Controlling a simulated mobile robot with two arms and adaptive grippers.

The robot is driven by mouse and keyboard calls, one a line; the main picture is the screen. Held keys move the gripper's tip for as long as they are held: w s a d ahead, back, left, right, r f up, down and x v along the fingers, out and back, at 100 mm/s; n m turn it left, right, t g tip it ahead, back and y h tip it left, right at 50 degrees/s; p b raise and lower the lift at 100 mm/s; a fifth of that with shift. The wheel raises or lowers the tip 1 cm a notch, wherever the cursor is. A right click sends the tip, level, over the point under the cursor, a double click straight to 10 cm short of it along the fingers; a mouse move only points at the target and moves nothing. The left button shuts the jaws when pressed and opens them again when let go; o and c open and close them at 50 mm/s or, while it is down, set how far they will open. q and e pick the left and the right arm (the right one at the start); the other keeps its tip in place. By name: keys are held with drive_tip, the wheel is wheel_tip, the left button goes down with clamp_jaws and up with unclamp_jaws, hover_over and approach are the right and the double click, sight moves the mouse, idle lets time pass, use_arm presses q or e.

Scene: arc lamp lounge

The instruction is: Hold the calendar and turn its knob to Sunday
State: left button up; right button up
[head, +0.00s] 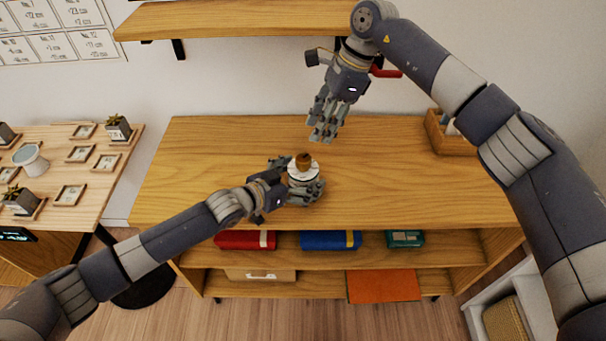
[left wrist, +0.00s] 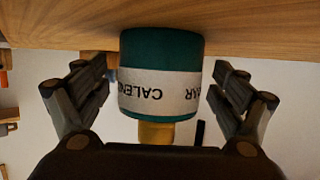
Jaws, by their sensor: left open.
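The calendar (head: 302,173) stands upright on the wooden shelf top, with a round white top and a brown knob (head: 304,159). The left wrist view shows it upside down, as a dark green cylinder (left wrist: 160,47) with a white band reading part of "CALENDAR" and a tan knob (left wrist: 156,132). My left gripper (head: 300,185) is open, its fingers on either side of the calendar; the left wrist view (left wrist: 160,95) shows a small gap at the left finger. My right gripper (head: 322,130) hangs above and behind the calendar, apart from the knob. Its finger gap is unclear. Day markings are unreadable.
The shelf top (head: 420,180) is mostly clear around the calendar. A wooden box (head: 447,140) stands at its right end. A wall shelf (head: 240,20) hangs above. A table (head: 110,180) with small frames and plants stands at left. Folded items lie on the lower shelves.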

use_arm(q)
drive_tip(key=shift+w+d+f, duration=0.1)
drive_tip(key=shift+w+d, duration=0.15)
drive_tip(key=shift+w, duration=0.05)
drive_tip(key=c, duration=1.5)
